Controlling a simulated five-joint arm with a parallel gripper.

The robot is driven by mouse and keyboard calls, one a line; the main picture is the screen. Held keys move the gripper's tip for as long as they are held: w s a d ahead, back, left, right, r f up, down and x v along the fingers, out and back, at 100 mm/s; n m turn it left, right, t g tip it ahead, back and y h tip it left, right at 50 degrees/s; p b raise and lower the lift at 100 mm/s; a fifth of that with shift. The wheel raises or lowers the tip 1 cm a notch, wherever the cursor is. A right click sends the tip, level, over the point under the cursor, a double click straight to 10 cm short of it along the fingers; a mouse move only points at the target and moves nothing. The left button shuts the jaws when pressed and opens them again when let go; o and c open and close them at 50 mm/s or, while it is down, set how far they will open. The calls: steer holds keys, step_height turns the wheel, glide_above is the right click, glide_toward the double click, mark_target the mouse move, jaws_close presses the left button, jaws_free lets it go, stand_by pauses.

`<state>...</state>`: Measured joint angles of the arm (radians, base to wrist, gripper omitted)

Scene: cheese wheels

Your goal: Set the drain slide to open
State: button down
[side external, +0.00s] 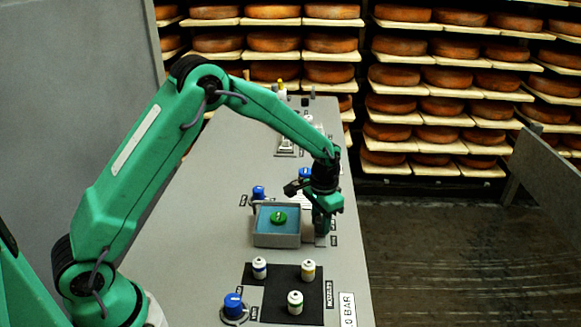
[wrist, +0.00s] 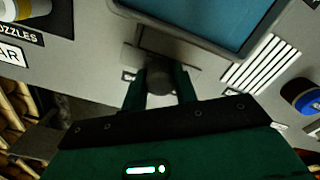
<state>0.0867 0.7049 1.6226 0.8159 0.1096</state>
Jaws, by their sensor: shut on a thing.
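The drain slide is a grey plate with a dark round knob (wrist: 158,76), beside a light-rimmed tray. In the wrist view the knob sits between the two green fingers of my gripper (wrist: 160,88), which are shut on it. In the side view my gripper (side external: 322,228) points down at the right side of the tray and hides most of the slide. Small black labels stand by the slide, one of them in the side view (side external: 334,241); their words are too small to read.
The tray (side external: 276,241) has a blue inside and holds a green round piece (side external: 279,217). Blue knobs stand behind it (side external: 259,192) and in front (side external: 234,306). A black mat (side external: 266,303) with several white nozzles lies in front. White slots (wrist: 250,62) lie near the slide.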

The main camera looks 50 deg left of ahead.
steer(key=shift+w+a, duration=1)
steer(key=shift+w, duration=0.05)
steer(key=c, duration=1.1)
jaws_free()
steer(key=shift+r, duration=0.1)
step_height(320, 180, up, 8)
steer(key=shift+s, duration=0.1)
